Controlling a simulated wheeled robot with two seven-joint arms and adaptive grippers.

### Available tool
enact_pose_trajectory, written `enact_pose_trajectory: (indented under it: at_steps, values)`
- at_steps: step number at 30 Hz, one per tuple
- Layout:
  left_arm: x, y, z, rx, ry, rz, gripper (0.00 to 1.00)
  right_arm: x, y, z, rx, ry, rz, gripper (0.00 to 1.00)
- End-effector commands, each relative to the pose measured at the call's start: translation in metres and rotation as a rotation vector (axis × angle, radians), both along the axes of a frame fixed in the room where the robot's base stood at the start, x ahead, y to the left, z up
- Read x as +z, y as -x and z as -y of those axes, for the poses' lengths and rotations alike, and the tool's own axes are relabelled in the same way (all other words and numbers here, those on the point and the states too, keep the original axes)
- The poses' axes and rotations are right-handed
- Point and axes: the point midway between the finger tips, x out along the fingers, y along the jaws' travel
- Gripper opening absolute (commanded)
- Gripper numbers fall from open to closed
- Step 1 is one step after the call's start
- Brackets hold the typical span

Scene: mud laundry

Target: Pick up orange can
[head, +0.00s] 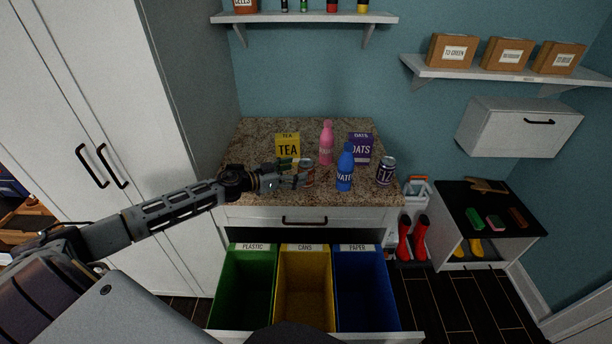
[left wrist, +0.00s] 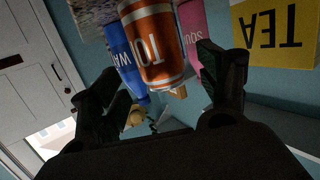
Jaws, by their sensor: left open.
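The orange can (head: 309,174), with a white band and lettering, stands on the granite countertop (head: 255,133) near its front. In the left wrist view the can (left wrist: 155,45) appears upside down, ahead of and between the directions of my two fingers. My left gripper (head: 296,178) is open just left of the can in the head view, and its arm partly covers the counter's left front. The fingers also show in the left wrist view (left wrist: 158,75). I cannot tell whether they touch the can. My right gripper is not in view.
A blue bottle (head: 345,168) stands close right of the can, with a dark can (head: 386,171) beyond. A pink bottle (head: 327,143), tea box (head: 288,147) and purple oats box (head: 360,147) stand behind. Green, yellow (head: 304,283) and blue bins fill the open drawer below.

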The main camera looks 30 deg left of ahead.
Motion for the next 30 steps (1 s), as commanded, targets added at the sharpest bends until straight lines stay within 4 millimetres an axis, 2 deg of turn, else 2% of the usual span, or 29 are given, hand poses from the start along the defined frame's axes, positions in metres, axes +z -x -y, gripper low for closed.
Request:
enact_pose_trajectory:
  at_steps: [30]
  values:
    - [-0.010,-0.043,0.024,0.000,0.001,0.000,0.76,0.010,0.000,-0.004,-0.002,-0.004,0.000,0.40]
